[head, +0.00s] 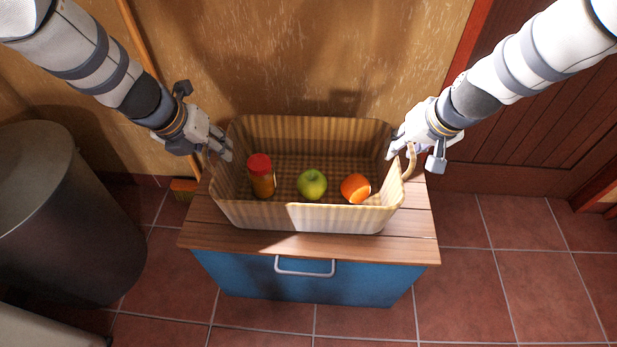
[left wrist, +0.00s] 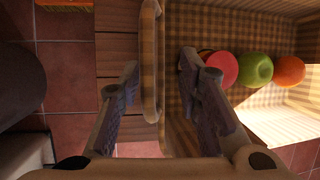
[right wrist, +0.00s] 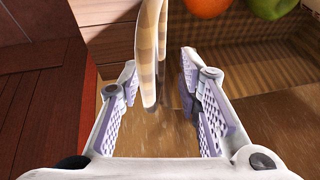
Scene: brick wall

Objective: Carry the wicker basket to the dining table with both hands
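The wicker basket (head: 345,217) sits on the wooden top of a blue cabinet and holds a red-lidded jar (head: 261,176), a green apple (head: 311,184) and an orange (head: 355,188). My left gripper (head: 222,150) is at the basket's left end. In the left wrist view its fingers are open, one on each side of the left handle (left wrist: 149,60). My right gripper (head: 399,152) is at the right end. In the right wrist view its fingers are apart, with the right handle (right wrist: 150,50) between them. The dining table is not in view.
The blue cabinet (head: 310,283) has a wooden top and a metal pull. A dark grey bin (head: 65,220) stands on the left. A wall is close behind, with a dark red wooden door (head: 540,125) at right. Tiled floor is clear at front right.

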